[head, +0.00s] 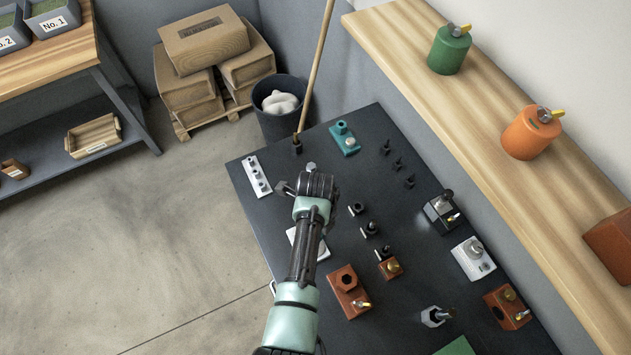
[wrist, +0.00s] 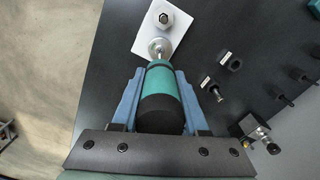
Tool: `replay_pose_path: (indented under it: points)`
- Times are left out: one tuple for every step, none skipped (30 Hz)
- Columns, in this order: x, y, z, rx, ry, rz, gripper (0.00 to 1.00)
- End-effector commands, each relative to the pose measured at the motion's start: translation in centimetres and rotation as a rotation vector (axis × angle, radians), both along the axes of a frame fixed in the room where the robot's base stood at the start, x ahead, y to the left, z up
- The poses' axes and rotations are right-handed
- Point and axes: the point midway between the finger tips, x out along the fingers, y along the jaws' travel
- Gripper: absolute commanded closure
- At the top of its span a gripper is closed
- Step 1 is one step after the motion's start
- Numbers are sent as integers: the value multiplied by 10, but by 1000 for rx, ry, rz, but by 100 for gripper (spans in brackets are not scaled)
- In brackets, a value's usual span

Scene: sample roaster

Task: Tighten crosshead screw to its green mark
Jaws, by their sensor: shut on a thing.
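My gripper (wrist: 160,92) is shut on a screwdriver (wrist: 160,80) with a teal and black handle, its blue fingers on either side. The screwdriver's short metal shaft points at a round metal screw head (wrist: 158,48) on a white plate (wrist: 144,38). I cannot tell whether the tip is seated in it. A hex-shaped metal piece (wrist: 167,19) stands on the same plate, beyond the screw. In the head view my gripper (head: 314,184) is over the left part of the dark table and hides the tool. No green mark can be made out.
The dark table (head: 330,300) holds several fixtures to my gripper's right, among them an orange-brown block (head: 348,292), black hex pieces (head: 357,208) and a teal block (head: 345,138). A white strip with studs (head: 258,176) lies left. A broom handle (head: 318,65) rises behind.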

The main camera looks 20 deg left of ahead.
Motion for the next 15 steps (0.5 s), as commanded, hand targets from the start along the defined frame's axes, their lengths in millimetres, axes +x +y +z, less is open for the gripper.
replay_pose_path:
  points:
    - [0, 0, 0, 0, 0, 0, 100]
    - [0, 0, 0, 0, 0, 0, 100]
    - [0, 0, -1, 0, 0, 0, 100]
    - [0, 0, 0, 0, 0, 0, 100]
    - [0, 0, 0, 0, 0, 0, 100]
    - [0, 0, 2, 1, -1, 0, 100]
    - [0, 0, 4, 1, -1, 0, 100]
    - [1, 0, 7, 0, -2, 0, 100]
    - [1, 0, 11, 0, -2, 0, 100]
    - [1, 0, 15, 1, -3, 0, 100]
    - [1, 0, 19, 0, -2, 0, 100]
    - [1, 0, 24, 1, -3, 0, 100]
    - [1, 0, 28, 1, -3, 0, 100]
    - [1, 0, 30, 1, -3, 0, 100]
    - [1, 0, 34, 1, -3, 0, 100]
